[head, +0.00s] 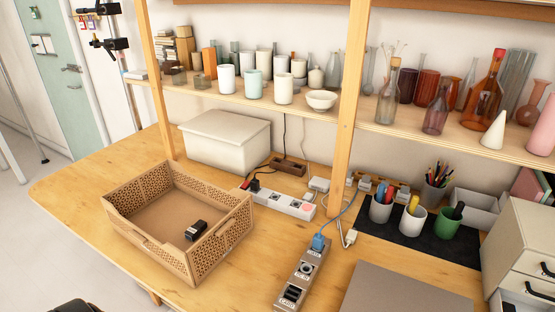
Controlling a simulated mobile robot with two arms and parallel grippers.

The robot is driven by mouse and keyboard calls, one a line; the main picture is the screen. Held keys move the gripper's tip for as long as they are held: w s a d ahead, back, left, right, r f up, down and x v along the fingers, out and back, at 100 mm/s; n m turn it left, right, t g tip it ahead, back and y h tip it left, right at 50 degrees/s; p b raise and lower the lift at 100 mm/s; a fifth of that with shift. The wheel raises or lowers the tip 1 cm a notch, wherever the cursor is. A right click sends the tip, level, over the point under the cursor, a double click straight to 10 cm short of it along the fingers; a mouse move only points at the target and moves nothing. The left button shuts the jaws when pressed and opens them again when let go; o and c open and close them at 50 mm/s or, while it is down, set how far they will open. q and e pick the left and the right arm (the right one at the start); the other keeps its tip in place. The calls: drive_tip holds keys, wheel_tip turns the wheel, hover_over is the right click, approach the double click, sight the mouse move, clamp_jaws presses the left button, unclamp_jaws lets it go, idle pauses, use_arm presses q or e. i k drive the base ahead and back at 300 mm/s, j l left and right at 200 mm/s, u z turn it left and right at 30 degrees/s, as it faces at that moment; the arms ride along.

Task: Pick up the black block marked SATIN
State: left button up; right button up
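A small black block (196,230) lies inside the brown perforated crate (120,222), toward its right side on the crate floor. It has a pale marking that is too small to read, so I cannot tell whether it says SATIN. Nothing is touching it from above. Neither of my grippers can be made out in the head view.
The crate stands on a wooden table (85,180). A white lidded box (226,140) is behind it, and a white power strip (283,204) is at its right. A grey socket strip (303,270) with a blue cable lies nearer. A wooden post (347,120) rises behind.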

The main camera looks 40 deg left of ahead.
sight(192, 234)
drive_tip(key=u, duration=1.75)
drive_tip(key=j+z, duration=0.2)
drive_tip(key=z, duration=0.2)
drive_tip(key=j+z, duration=0.2)
drive_tip(key=z, duration=0.2)
drive_tip(key=j+z, duration=0.25)
drive_tip(key=j, duration=0.45)
drive_tip(key=j+z, duration=0.25)
drive_tip(key=j, duration=0.4)
drive_tip(key=k+j+z, duration=0.1)
drive_tip(key=j+z, duration=0.15)
drive_tip(key=j, duration=0.45)
